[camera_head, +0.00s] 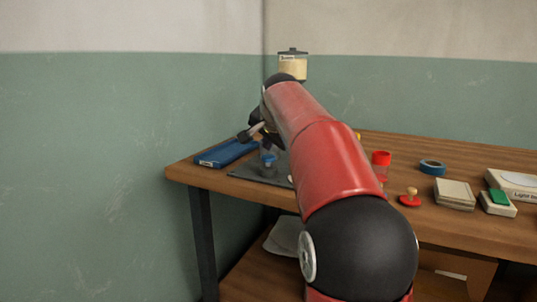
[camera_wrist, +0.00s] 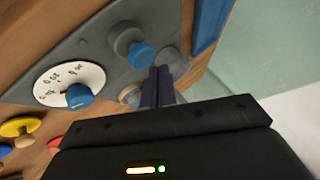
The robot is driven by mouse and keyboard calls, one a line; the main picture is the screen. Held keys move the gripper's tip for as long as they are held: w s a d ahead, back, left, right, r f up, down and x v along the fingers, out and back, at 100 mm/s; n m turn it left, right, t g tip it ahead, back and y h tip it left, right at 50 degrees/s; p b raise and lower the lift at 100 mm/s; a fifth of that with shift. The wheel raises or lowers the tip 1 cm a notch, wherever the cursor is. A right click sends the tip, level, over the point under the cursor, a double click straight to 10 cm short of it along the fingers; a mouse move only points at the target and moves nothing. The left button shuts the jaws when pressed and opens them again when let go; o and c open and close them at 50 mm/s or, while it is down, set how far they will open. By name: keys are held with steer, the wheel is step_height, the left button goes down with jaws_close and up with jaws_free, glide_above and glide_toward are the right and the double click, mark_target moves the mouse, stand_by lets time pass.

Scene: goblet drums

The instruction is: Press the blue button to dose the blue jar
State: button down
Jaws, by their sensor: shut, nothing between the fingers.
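The blue button (camera_wrist: 141,55) is a round cap on a grey mount, standing on a grey panel (camera_wrist: 95,45). My gripper (camera_wrist: 158,72) is shut and empty; its fingertips appear just beside the button in the wrist view, and I cannot tell whether they touch it. A translucent bluish round thing (camera_wrist: 176,62), possibly the blue jar, is partly hidden behind the fingers. In the head view my gripper (camera_head: 256,134) is above the grey panel (camera_head: 255,174), near a small blue item (camera_head: 268,159). My arm hides much of this area.
A white dial (camera_wrist: 62,78) with a blue knob sits on the panel. A blue case (camera_head: 226,153) lies at the table's left end. A dispenser (camera_head: 293,67) rises behind my arm.

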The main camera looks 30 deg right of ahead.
mark_target(269, 157)
step_height(269, 157, up, 5)
steer(key=p, duration=0.5)
steer(key=shift+r, duration=0.1)
stand_by(0.7)
steer(key=s+a+f+n+g+y, duration=0.1)
steer(key=s+a+f+n, duration=0.25)
steer(key=s+a, duration=0.35)
steer(key=s+a+f+n+g, duration=0.1)
steer(key=s+a+f+n, duration=0.25)
steer(key=s+a, duration=0.45)
steer(key=s+a+f+n, duration=0.1)
steer(key=s+f+n, duration=0.1)
steer(key=s+f, duration=0.6)
steer(key=s+a+f+n+g+y, duration=0.1)
steer(key=s+f+n, duration=0.2)
steer(key=s+f, duration=0.4)
steer(key=s, duration=0.4)
steer(key=shift+s+a+f+y, duration=0.15)
steer(key=shift+a+f+y, duration=0.15)
steer(key=shift+a+f, duration=0.05)
